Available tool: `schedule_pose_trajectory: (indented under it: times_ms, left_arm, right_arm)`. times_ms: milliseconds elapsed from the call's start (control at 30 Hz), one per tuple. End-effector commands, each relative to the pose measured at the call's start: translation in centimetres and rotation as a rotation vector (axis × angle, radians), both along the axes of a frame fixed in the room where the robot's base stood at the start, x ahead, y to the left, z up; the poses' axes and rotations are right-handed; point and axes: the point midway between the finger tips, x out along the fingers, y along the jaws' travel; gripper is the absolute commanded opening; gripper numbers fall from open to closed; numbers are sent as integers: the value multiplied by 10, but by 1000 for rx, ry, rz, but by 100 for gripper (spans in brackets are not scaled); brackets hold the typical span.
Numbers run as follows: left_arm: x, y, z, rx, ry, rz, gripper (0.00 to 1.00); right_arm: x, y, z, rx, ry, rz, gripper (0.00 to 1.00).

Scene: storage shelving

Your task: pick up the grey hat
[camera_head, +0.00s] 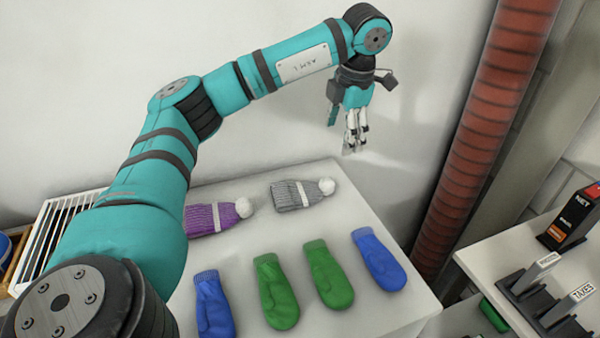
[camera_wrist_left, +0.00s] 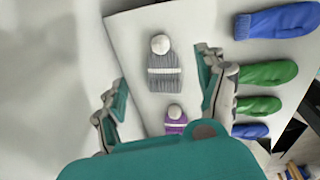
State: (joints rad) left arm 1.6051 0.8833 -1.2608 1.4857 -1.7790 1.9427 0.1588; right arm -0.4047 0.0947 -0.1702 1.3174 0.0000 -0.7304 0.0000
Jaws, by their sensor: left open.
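The grey hat (camera_head: 300,194) lies flat near the back edge of the white table (camera_head: 345,222). It has a white band and a white pompom. In the left wrist view the hat (camera_wrist_left: 164,80) shows between the two open fingers, beyond them. My left gripper (camera_head: 352,146) is above and behind the hat, past the table's back edge, pointing down and empty. Its fingers also show in the left wrist view (camera_wrist_left: 160,92). My right gripper is in neither view.
A purple hat (camera_head: 214,217) lies left of the grey one. Blue mittens (camera_head: 378,258) and green mittens (camera_head: 328,274) lie along the front. A red pipe (camera_head: 482,125) stands right of the table. A wall (camera_head: 235,35) is behind.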

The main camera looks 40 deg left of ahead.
Motion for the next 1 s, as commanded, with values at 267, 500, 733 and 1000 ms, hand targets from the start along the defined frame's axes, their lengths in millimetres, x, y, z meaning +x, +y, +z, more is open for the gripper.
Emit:
schedule_pose_trajectory:
  times_ms: [267,500,733,1000]
  left_arm:
    - [2,11,-55,5,7,1,73]
    - [6,19,-101,4,5,1,73]
    - [8,23,-117,2,2,2,73]
    - [12,35,-152,3,5,1,73]
  right_arm:
    - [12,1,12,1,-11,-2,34]
    - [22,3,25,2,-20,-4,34]
    - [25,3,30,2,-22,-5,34]
    - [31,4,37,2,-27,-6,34]
